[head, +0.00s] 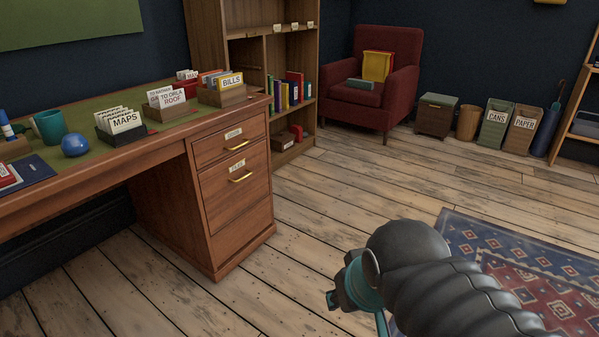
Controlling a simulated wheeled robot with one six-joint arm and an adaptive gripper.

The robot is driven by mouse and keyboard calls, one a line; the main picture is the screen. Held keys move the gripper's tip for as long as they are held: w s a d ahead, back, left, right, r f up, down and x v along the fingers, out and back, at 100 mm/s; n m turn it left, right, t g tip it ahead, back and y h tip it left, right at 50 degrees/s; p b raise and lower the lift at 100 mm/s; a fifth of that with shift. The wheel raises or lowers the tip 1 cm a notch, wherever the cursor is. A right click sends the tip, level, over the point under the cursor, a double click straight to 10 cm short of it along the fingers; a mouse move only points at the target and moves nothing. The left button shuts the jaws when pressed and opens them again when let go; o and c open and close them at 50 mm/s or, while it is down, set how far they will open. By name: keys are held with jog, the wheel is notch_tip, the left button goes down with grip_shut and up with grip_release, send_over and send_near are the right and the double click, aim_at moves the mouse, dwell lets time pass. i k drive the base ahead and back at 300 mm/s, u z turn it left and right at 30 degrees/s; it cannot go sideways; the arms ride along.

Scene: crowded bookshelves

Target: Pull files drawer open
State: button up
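The wooden desk (165,210) stands at the left with a drawer pedestal at its right end. The files drawer (238,200) is the larger, lower drawer front, with a small pale label (237,166) whose print is hard to read and a brass handle (241,178). It looks closed, flush with the pedestal. A shallower labelled drawer (232,142) sits above it, also closed. My gripper (336,299) shows only in part at the end of my dark arm, low and to the right of the pedestal, apart from the handle. Its fingers are mostly hidden.
Bare floorboards (300,225) lie clear in front of the drawers. A patterned rug (520,265) is at the right. A bookshelf (236,60) and red armchair (395,60) stand behind. Card boxes (118,132), a teal mug (51,126) and a blue ball (75,144) are on the desk.

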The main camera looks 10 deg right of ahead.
aim_at(230, 188)
jog(key=z, duration=0.65)
jog(key=i, duration=1.55)
jog(key=u, duration=2)
